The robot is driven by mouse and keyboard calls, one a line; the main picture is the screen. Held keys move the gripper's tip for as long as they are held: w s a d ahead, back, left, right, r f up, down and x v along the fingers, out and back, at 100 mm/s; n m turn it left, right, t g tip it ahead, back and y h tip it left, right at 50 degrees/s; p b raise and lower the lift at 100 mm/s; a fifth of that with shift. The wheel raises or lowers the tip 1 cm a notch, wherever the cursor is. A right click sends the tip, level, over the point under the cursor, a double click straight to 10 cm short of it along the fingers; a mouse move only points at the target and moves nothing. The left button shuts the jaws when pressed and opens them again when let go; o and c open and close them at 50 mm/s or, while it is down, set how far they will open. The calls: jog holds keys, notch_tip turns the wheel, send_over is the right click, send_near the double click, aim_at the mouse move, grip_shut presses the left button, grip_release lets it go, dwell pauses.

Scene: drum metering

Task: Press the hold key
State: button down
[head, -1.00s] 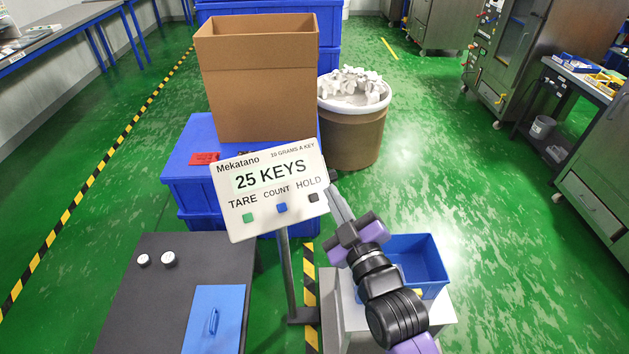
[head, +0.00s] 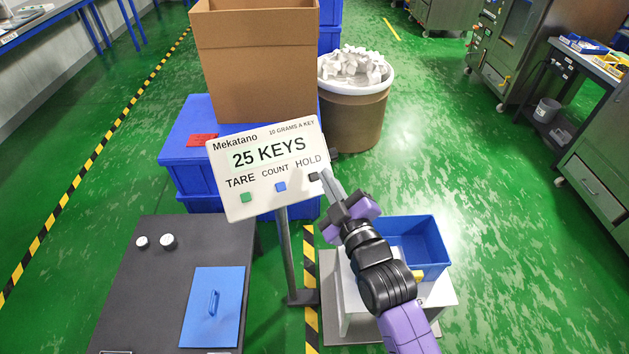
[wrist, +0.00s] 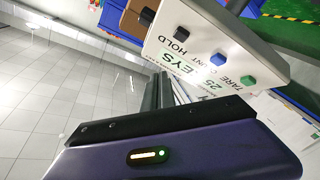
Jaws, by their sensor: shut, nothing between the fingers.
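A white tilted panel (head: 262,152) on a post reads "25 KEYS" and bears the labels TARE, COUNT and HOLD. The black hold key (head: 314,176) is at its lower right; it also shows in the wrist view (wrist: 147,16). The blue count key (head: 280,187) and green tare key (head: 246,197) sit to its left. My gripper (head: 326,174) is shut and empty, its fingertips at the hold key's right edge in the head view. In the wrist view the fingertips (wrist: 161,80) appear below the key with a gap. I cannot tell whether they touch it.
A blue bin (head: 420,240) stands beneath my arm. A cardboard box (head: 255,65) on blue crates and a drum (head: 352,118) of white pieces stand behind the panel. A dark table (head: 150,290) is at the left.

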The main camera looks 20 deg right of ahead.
jog(key=shift+w+f+b, duration=1.75)
jog(key=shift+w+f, duration=0.25)
jog(key=shift+w, duration=0.05)
jog(key=shift+f, duration=0.1)
dwell(0.5)
jog(key=shift+w+f, duration=0.2)
jog(key=shift+w, duration=0.1)
jog(key=shift+w+f+b, duration=0.25)
jog(key=shift+b, duration=0.3)
dwell(0.5)
jog(key=shift+s+r, duration=0.1)
jog(key=shift+s+r+p, duration=0.45)
jog(key=shift+s+p, duration=0.05)
jog(key=shift+p, duration=0.2)
jog(key=shift+s+r+p, duration=1.75)
jog(key=shift+p, duration=0.15)
